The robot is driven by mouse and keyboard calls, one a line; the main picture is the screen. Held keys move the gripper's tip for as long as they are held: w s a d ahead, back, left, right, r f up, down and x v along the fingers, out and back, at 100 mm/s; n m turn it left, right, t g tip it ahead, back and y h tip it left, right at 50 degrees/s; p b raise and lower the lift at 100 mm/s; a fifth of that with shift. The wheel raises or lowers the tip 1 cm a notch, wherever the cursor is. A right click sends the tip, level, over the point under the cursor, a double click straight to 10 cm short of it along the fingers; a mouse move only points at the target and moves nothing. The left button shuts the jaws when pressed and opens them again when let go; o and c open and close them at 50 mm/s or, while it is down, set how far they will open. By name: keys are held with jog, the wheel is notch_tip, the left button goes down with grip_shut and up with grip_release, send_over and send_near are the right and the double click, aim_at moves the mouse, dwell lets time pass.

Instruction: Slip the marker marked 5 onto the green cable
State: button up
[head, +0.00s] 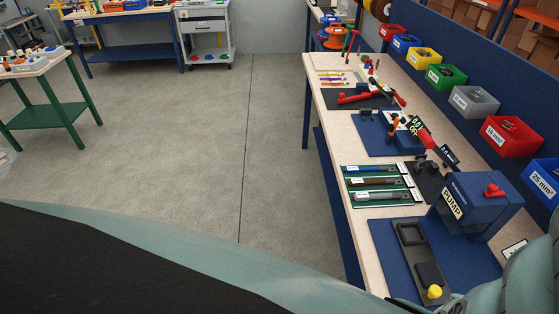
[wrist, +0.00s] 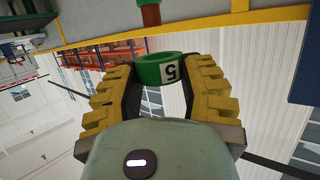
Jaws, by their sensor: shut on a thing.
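The green cable (wrist: 149,3) shows only at the top edge of the wrist view, as a bit of green above a reddish-brown end. This end lies just above the ring in the picture, and a gap shows between them. My gripper and the marker cannot be made out in the head view.
A yellow bar (wrist: 85,40) crosses the wrist view behind the cable end. In the head view, a workbench (head: 333,120) at the right holds tools, trays and a blue PUMP box (head: 475,205). Coloured bins (head: 446,76) line its back. The floor (head: 215,140) left of it is clear.

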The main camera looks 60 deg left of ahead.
notch_tip(320, 180, down, 6)
jog(key=b, duration=0.4)
jog(key=shift+f+b, duration=0.25)
jog(key=shift+b, duration=0.1)
dwell(0.4)
jog(key=o, duration=0.9)
jog(key=shift+c, duration=0.2)
jog(key=shift+a, duration=0.1)
jog(key=v, duration=1.2)
jog(key=shift+w, duration=0.1)
dwell(0.3)
